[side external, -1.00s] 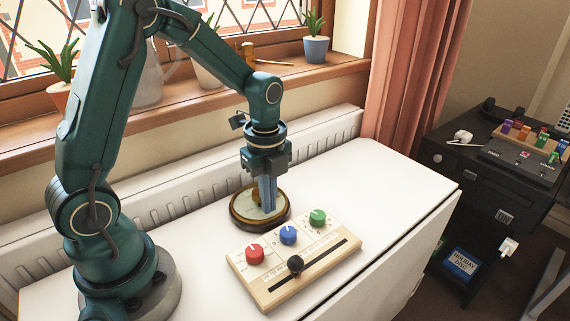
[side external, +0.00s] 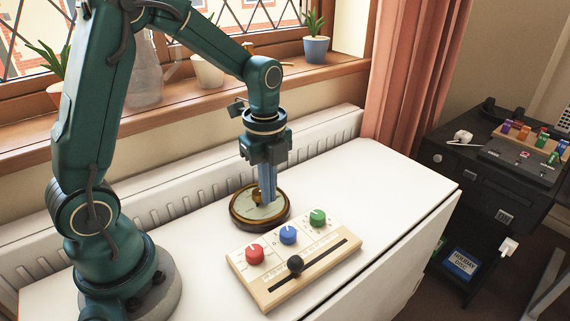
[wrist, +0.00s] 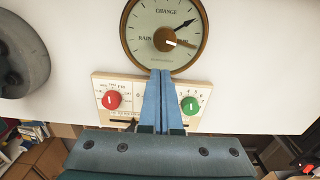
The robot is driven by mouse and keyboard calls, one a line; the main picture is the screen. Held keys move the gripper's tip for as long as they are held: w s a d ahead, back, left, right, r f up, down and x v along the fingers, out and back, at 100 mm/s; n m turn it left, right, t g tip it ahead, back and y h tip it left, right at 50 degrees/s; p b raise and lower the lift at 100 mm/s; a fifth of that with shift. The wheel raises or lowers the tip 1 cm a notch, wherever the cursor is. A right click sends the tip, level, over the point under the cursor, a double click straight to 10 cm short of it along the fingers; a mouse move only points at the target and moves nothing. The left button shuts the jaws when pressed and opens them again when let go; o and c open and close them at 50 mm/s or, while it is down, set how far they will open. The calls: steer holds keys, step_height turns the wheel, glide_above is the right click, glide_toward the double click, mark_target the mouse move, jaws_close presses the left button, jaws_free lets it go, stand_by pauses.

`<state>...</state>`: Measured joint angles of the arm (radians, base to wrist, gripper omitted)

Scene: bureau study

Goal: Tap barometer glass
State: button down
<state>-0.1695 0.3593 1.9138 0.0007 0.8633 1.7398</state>
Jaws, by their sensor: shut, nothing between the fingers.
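The barometer (side external: 248,212) is a round dial in a wooden case with a brass rim, lying face up on the white table. In the wrist view its face (wrist: 150,22) shows the words CHANGE and RAIN, a dark needle, a lighter hand and a brass centre knob. My gripper (side external: 267,201) is shut and empty, with its blue fingers pointing down over the dial. In the wrist view the fingertips (wrist: 161,72) overlap the lower edge of the dial. A small gap to the glass seems to show, but contact is hard to judge.
A wooden panel (side external: 322,261) with red, blue and green knobs and a black slider stands just in front of the barometer. A white radiator (side external: 330,128) runs behind the table. The table's right part (side external: 385,180) is clear.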

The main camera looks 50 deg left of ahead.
step_height(320, 180, up, 11)
stand_by(0.3)
steer(key=shift+w, duration=0.1)
stand_by(0.4)
steer(key=s+d+r+n+t, duration=0.3)
steer(key=s+r+n, duration=0.1)
steer(key=s, duration=0.3)
steer(key=s+d+f+n+t, duration=0.1)
steer(key=s+f+n, duration=0.3)
steer(key=n, duration=1)
steer(key=shift+d+f+t, duration=0.25)
steer(key=shift+f+t, duration=0.3)
steer(key=shift+t, duration=0.25)
